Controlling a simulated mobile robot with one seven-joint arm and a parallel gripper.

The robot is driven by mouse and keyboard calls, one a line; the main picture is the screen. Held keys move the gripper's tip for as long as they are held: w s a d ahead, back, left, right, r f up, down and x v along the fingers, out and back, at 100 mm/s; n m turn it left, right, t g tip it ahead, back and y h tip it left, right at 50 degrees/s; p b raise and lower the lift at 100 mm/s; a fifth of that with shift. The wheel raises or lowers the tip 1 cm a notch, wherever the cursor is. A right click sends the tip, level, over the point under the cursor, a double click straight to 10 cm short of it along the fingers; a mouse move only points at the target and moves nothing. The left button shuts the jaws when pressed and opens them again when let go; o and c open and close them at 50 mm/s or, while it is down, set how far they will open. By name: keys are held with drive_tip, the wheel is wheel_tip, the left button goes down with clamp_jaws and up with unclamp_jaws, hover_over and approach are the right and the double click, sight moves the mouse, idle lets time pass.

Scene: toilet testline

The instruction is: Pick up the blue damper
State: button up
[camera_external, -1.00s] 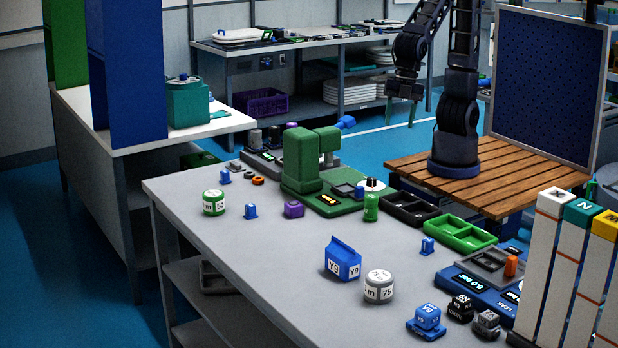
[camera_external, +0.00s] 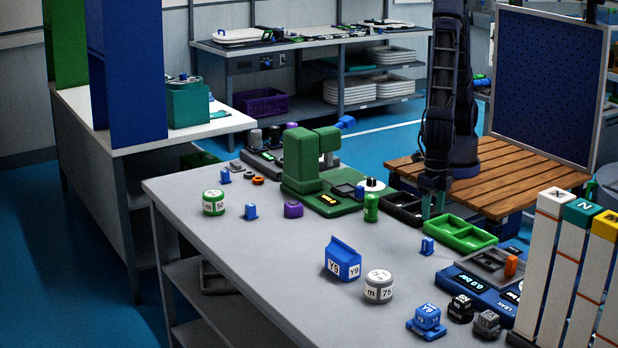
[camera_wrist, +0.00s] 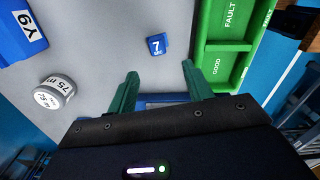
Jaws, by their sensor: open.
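A small blue damper (camera_external: 427,245) stands on the grey table, in front of the green tray. In the wrist view a small blue piece marked 7 (camera_wrist: 157,44), apparently the same damper, lies beyond the fingertips, roughly centred between them. My gripper (camera_external: 433,207) points down over the table's right edge by the trays, with its green fingers apart. In the wrist view my gripper (camera_wrist: 160,74) is open and empty. Similar small blue pieces stand farther left, one near the middle (camera_external: 250,211) and one at the back (camera_external: 225,177).
A green tray (camera_wrist: 221,46) marked GOOD and FAULT lies right of the damper in the wrist view. A black tray (camera_external: 405,208), a blue carton (camera_external: 342,258), a white-grey jar (camera_external: 379,287) and a blue leak tester (camera_external: 470,288) stand nearby. Table around the damper is clear.

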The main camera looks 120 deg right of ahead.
sight(428, 239)
wheel_tip(428, 239, down, 6)
drive_tip(key=shift+r, duration=0.25)
drive_tip(key=shift+w+d+f, duration=0.1)
drive_tip(key=shift+w+f, duration=0.05)
drive_tip(key=shift+f, duration=1.2)
drive_tip(key=shift+w+d+f, duration=0.1)
drive_tip(key=shift+f, duration=1.2)
drive_tip(key=c, duration=1.1)
